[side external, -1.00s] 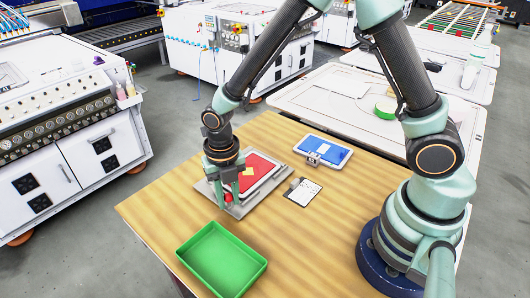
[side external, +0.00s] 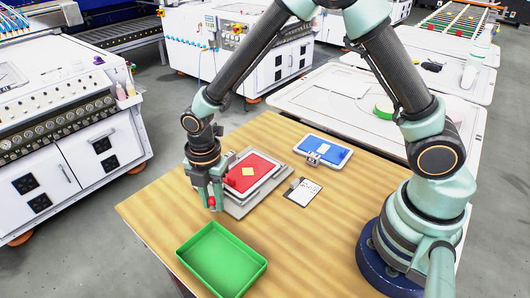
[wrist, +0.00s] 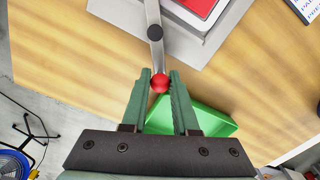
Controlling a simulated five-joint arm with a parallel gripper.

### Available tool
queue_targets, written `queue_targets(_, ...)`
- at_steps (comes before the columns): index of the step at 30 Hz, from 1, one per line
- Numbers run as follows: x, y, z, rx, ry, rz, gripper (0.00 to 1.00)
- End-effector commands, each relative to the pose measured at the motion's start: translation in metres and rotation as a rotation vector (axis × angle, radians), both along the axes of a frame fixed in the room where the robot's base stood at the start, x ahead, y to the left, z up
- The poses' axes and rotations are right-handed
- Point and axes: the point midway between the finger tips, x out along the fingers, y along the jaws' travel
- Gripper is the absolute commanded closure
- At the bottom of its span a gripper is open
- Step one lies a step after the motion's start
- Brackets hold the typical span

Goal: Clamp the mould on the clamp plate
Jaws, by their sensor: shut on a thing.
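The red mould (side external: 258,172), with a white rim and a yellow label, lies on the grey clamp plate (side external: 240,207). A small red piece (side external: 231,181) stands at the mould's near left edge. My gripper (side external: 212,203) is at the left of the plate, shut on a red ball knob (wrist: 160,83). In the wrist view, the knob sits between my fingertips at the end of a grey metal lever (wrist: 153,15) with a dark round joint. The lever reaches back toward the plate. My wrist and fingers hide part of the clamp in the side view.
A green tray (side external: 262,266) stands at the table's front. A blue mould (side external: 324,148) with a small metal fitting lies at the back right. A white card (side external: 303,191) lies right of the plate. The table's left side is bare wood.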

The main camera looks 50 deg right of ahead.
Motion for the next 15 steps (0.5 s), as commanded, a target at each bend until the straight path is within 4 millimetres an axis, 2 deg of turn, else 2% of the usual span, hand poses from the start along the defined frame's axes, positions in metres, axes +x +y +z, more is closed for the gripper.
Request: queue_targets(15,0.022,0.009,0.001,0.002,-0.003,-0.441,1.0)
